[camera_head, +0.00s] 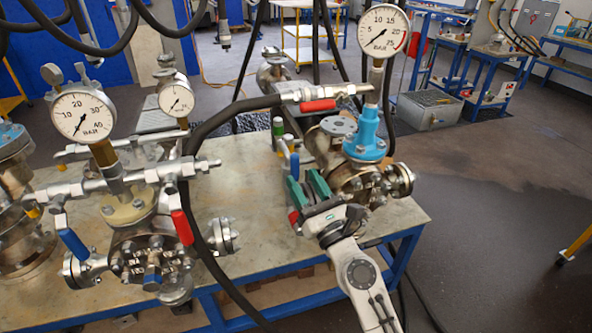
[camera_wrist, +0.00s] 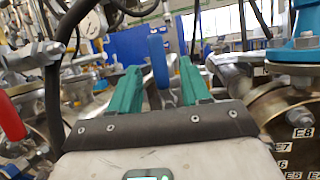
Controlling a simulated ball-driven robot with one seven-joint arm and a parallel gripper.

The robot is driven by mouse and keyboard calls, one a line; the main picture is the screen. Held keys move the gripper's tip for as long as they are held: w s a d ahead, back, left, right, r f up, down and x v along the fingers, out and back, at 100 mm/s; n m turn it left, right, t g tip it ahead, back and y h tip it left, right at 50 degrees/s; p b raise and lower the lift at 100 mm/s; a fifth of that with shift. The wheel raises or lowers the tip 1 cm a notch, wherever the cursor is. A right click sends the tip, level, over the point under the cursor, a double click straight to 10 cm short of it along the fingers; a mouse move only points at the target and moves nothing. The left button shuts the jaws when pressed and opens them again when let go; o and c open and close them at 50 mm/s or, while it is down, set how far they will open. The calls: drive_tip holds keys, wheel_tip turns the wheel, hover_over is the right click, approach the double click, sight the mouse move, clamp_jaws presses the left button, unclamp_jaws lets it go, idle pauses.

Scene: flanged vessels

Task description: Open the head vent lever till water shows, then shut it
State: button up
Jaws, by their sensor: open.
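My gripper (camera_head: 306,186) has green fingers and is open, in front of the vessel with the light-blue cap (camera_head: 366,135). A blue lever (camera_head: 294,165) stands upright just beyond the fingertips in the head view. In the wrist view the same blue lever (camera_wrist: 158,62) shows in the gap between the open fingers (camera_wrist: 158,84), nearer the left one; I cannot tell if it is inside the gap or just past it. A red lever (camera_head: 318,105) lies level on the hose line above. No label shows which lever is the head vent. No water shows.
A black hose (camera_head: 205,225) loops down left of the gripper. Left stand gauges (camera_head: 84,116), another blue lever (camera_head: 72,243) and a red lever (camera_head: 182,227) on pipework. A large gauge (camera_head: 383,31) rises above the capped vessel.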

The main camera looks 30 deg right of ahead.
drive_tip(key=v, duration=0.4)
drive_tip(key=shift+b, duration=0.4)
drive_tip(key=shift+r, duration=0.1)
drive_tip(key=shift+c, duration=0.3)
idle(3.2)
